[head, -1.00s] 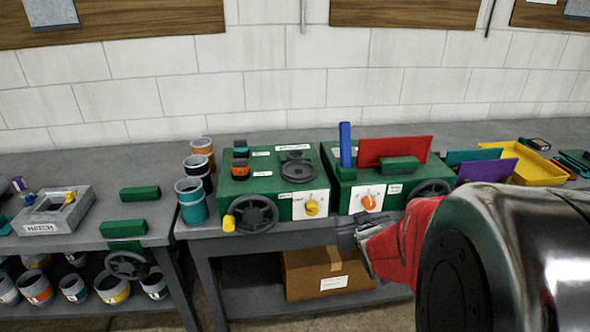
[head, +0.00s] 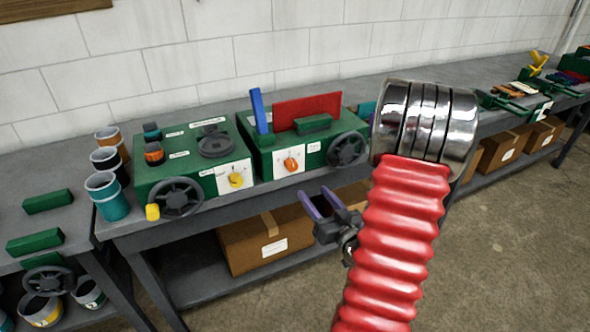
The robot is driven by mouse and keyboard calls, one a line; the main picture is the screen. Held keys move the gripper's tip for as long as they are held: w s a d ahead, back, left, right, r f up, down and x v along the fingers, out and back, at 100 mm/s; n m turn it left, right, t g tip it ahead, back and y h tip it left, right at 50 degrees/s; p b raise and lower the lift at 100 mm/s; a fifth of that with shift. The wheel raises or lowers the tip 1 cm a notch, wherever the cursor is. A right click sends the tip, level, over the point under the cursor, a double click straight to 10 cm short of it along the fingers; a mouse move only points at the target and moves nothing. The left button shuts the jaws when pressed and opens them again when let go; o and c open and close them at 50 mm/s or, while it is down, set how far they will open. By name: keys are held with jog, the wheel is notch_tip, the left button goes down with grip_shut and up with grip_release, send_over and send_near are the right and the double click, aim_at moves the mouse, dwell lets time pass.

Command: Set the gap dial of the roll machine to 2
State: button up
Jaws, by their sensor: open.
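Two green machines stand side by side on the grey bench in the head view. The left machine (head: 150,180) has a yellow dial (head: 236,180) on a white plate and a dark handwheel (head: 176,198) with a yellow knob. The right machine (head: 262,160) has an orange dial (head: 291,164) on a white plate and another dark handwheel (head: 347,149). The labels and dial numbers are too small to read, so I cannot tell which is the roll machine. My gripper (head: 313,191) is open and empty, its purple fingers pointing up-left, below the right machine in the picture, apart from both dials.
Orange, black and teal cans (head: 108,197) stand left of the left machine. A blue lever (head: 258,110) and red sheet (head: 307,109) rise from the right machine. Cardboard boxes (head: 250,245) sit on the shelf below. Open floor lies at right.

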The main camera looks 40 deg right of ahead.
aim_at(294, 168)
jog(key=shift+w, duration=0.1)
jog(key=x, duration=1.3)
jog(key=shift+w+d, duration=0.2)
jog(key=shift+w, duration=0.1)
jog(key=shift+c, duration=0.5)
jog(key=c, duration=0.9)
jog(key=shift+s+d, duration=0.1)
jog(key=shift+d, duration=0.1)
jog(key=shift+a, duration=0.1)
jog(key=shift+c, duration=0.3)
